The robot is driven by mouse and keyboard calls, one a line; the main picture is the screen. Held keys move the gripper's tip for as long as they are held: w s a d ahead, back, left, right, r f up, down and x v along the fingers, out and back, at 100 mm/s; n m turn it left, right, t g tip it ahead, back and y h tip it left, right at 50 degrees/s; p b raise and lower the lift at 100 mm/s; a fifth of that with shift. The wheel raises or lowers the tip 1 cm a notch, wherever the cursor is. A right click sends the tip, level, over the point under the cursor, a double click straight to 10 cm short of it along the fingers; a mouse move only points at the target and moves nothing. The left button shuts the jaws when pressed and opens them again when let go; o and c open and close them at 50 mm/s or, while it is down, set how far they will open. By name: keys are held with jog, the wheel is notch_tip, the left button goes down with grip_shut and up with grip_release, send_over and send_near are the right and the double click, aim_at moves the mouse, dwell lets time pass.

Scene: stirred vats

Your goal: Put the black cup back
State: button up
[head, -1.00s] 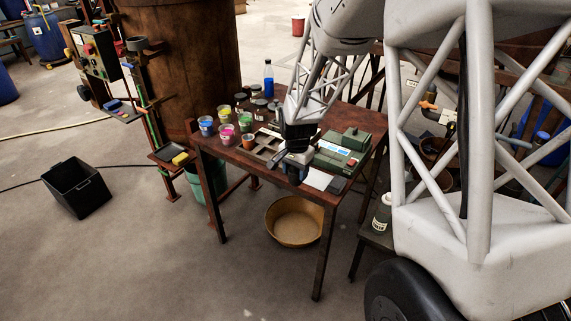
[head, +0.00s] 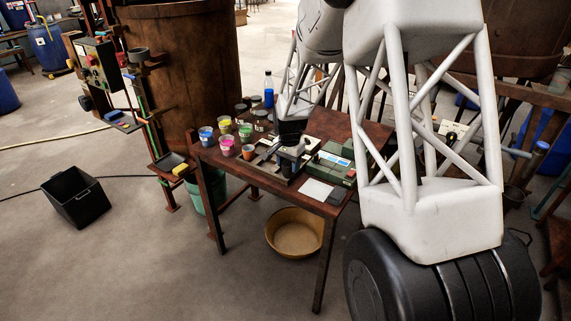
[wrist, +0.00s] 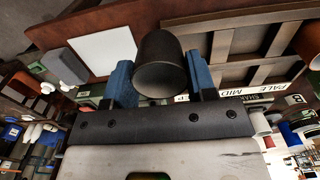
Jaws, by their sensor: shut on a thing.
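The black cup (wrist: 160,62) is between the two blue fingers of my gripper (wrist: 161,80) in the wrist view, and the fingers are shut on it. Its round end faces the wrist camera. In the head view my gripper (head: 288,160) is over the near right part of the compartmented tray (head: 262,166), and the cup is too dark and small to make out clearly. The tray (wrist: 222,46) lies beside and beyond the cup in the wrist view, with empty compartments showing and a label strip reading "PALE MID". I cannot tell whether the cup touches the tray or table.
A white card (head: 315,189) and a green case (head: 331,165) lie right of the tray. An orange-brown cup (head: 248,152), colored cups (head: 227,145), dark-lidded jars (head: 261,119) and a blue bottle (head: 269,92) stand left and behind. A tan basin (head: 294,233) is below the table.

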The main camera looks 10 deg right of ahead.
aim_at(286, 163)
jog(key=shift+w+f, duration=0.15)
jog(key=shift+w, duration=1.25)
jog(key=shift+w+f, duration=0.15)
jog(key=shift+w, duration=1.25)
jog(key=shift+f, duration=1.75)
jog(key=shift+f, duration=0.1)
jog(key=o, duration=0.9)
notch_tip(286, 163, up, 12)
jog(key=shift+r, duration=0.15)
jog(key=shift+s, duration=0.1)
